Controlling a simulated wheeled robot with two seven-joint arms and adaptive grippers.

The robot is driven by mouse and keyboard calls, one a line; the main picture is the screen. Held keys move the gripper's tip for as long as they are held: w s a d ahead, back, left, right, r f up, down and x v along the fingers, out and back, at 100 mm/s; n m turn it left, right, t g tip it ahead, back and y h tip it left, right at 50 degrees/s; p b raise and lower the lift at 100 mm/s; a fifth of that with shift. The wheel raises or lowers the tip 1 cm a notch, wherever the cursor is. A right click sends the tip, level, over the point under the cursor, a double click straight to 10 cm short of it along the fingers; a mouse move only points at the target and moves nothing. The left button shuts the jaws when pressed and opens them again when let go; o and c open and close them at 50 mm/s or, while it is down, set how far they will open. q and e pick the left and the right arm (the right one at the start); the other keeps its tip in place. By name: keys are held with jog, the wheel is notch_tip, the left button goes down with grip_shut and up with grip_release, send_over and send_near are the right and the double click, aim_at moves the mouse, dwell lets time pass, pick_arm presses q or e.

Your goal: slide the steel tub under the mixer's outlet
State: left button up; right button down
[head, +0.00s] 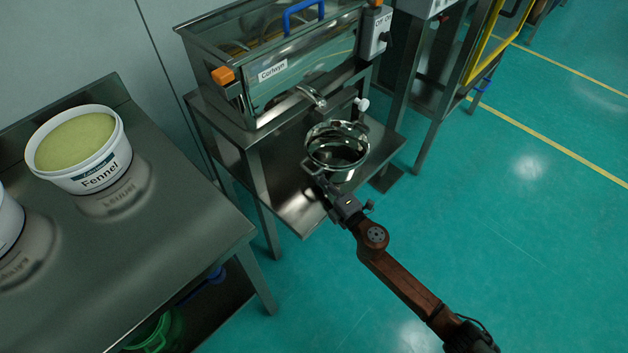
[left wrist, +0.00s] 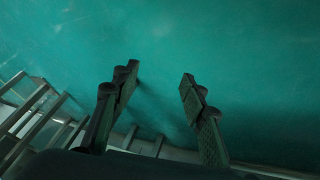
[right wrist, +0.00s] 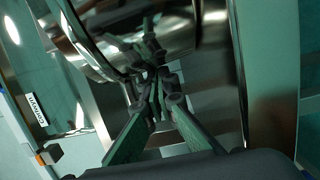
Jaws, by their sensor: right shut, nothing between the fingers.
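The round steel tub (head: 338,168) with side handles stands on the lower steel shelf (head: 300,208) of the mixer's stand. My right gripper (head: 321,184) is shut and empty, at the tub's near side. In the right wrist view its fingertips (right wrist: 160,82) are close against the tub's shiny wall (right wrist: 190,40); contact is unclear. My left gripper (left wrist: 158,88) is open and empty over the floor.
A steel table (head: 190,230) at left carries a white Fennel bucket (head: 85,165) and part of another bucket. A control box (head: 376,32) sits at the mixer's right end. Stand legs flank the shelf. Green floor (head: 500,220) at right is clear.

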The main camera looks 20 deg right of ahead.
jog(key=shift+a, duration=0.1)
jog(key=shift+s+a, duration=0.15)
jog(key=shift+a, duration=0.15)
jog(key=a, duration=0.1)
jog(key=s+a+p, duration=0.1)
jog(key=shift+s+a+r, duration=0.1)
jog(key=shift+s+a, duration=0.05)
jog(key=shift+a, duration=0.2)
jog(key=p+v, duration=0.2)
jog(key=v, duration=0.8)
jog(key=shift+s, duration=0.1)
pick_arm(q)
jog(key=s+a+r+g+y, duration=0.1)
jog(key=s+a+r+g, duration=0.1)
jog(key=s+a+r, duration=0.2)
jog(key=shift+s+r+g, duration=0.3)
jog(key=shift+s+r, duration=0.4)
